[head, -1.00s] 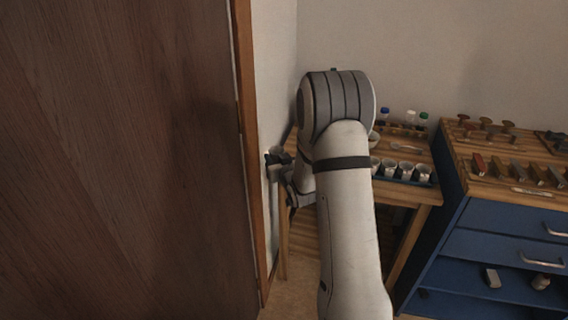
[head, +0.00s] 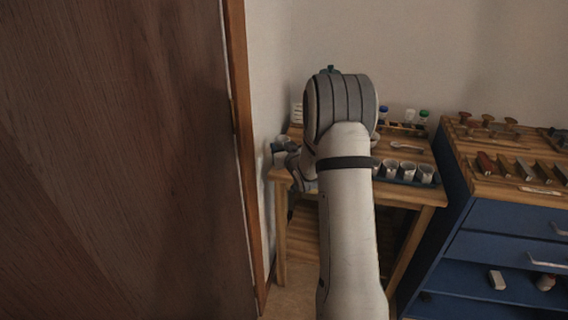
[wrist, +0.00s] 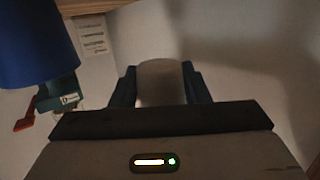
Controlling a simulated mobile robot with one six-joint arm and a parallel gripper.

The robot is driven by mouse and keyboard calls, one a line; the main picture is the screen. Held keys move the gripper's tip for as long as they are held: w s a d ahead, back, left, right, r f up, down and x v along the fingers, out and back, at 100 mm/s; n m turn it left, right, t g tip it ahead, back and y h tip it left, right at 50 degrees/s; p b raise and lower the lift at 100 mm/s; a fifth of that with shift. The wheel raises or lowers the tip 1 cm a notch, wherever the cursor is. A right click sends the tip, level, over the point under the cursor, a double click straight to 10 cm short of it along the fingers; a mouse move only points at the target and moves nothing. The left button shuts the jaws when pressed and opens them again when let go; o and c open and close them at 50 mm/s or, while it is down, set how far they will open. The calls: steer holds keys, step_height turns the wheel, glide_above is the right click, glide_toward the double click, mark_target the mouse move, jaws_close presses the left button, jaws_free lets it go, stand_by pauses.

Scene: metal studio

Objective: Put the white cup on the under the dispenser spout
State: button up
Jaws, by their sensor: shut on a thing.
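My gripper (wrist: 161,90) is shut on the white cup (wrist: 161,80), which sits between its two dark fingers in the wrist view. In the head view my gripper (head: 291,158) is at the left end of the wooden table, close to the wall, and partly hidden by my arm. The dispenser (wrist: 38,45) shows at the left of the wrist view as a large blue body with a teal lower part and a red lever. The cup is to the right of it and apart from it in that view. My arm hides most of the dispenser in the head view.
Several cups (head: 407,170) stand on a blue tray on the wooden table (head: 412,190). Small bottles (head: 410,116) stand in a rack behind. A blue drawer cabinet (head: 500,220) with tools on top is at the right. A brown door (head: 110,160) fills the left.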

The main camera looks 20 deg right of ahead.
step_height(320, 180, down, 6)
steer(key=shift+r+b, duration=0.1)
steer(key=shift+b, duration=0.35)
steer(key=shift+f+b, duration=0.2)
steer(key=shift+b, duration=0.1)
steer(key=o, duration=0.9)
steer(key=shift+o, duration=0.2)
steer(key=shift+r+p, duration=0.2)
steer(key=shift+p, duration=0.65)
